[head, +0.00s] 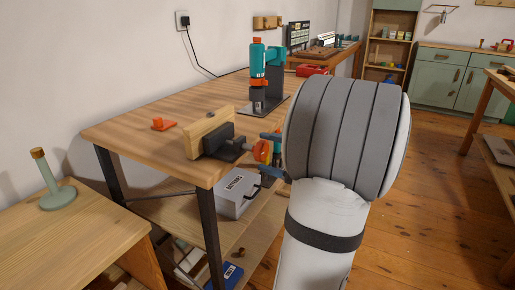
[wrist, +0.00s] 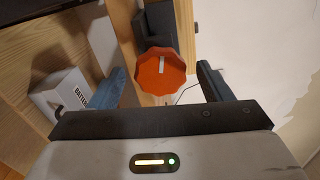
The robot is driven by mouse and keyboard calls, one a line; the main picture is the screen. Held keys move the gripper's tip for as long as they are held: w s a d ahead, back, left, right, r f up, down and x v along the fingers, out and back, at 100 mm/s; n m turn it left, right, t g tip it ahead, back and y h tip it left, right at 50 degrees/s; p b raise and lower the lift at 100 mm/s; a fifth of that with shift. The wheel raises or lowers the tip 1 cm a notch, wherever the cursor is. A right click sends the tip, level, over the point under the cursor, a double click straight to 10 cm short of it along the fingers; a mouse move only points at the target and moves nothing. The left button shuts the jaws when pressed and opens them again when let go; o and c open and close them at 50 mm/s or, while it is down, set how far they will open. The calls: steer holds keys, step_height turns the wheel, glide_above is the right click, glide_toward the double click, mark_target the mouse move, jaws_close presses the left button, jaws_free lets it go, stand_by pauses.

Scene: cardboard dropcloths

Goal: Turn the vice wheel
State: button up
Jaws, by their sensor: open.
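The vice (head: 223,142) sits at the front edge of the wooden workbench, with a wooden board (head: 208,131) beside its dark body. Its orange wheel (head: 261,151) faces outward, and it shows large in the wrist view (wrist: 161,71) with a pale mark on its face. My gripper (wrist: 162,88) is open, with one blue-grey finger on each side of the wheel in that view. The fingers look apart from the wheel; how far they reach along it I cannot tell. In the head view my arm hides much of the gripper.
A grey battery box (head: 237,192) stands on the shelf below the vice and shows at the left of the wrist view. A teal drill press (head: 266,77) and a small orange item (head: 163,124) stand on the workbench (head: 125,128). Open wooden floor (head: 410,200) lies to the right.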

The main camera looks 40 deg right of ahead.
mark_target(265, 152)
steer(key=shift+v, duration=1.7)
steer(key=a+r+n+g+y+p, duration=0.1)
steer(key=a+r+n+g+p, duration=0.25)
steer(key=a+g+p, duration=0.55)
steer(key=a+r+n+g+y+p, duration=0.15)
steer(key=a+r+n+p, duration=0.35)
steer(key=a, duration=0.8)
steer(key=s+a+r+n+g+h+p, duration=0.1)
steer(key=s+a+r+n+h+p, duration=0.2)
steer(key=p, duration=0.5)
steer(key=s+a+r+n+g+h+p, duration=0.2)
steer(key=s+a+r+n+h+p, duration=0.1)
steer(key=r+h+p, duration=0.3)
step_height(265, 152, up, 2)
steer(key=s+a+p, duration=0.1)
steer(key=p, duration=0.1)
steer(key=shift+s+a+p, duration=0.15)
steer(key=shift+s+p, duration=0.05)
steer(key=shift+p, duration=0.2)
steer(key=shift+g+h, duration=0.25)
steer(key=shift+c, duration=0.4)
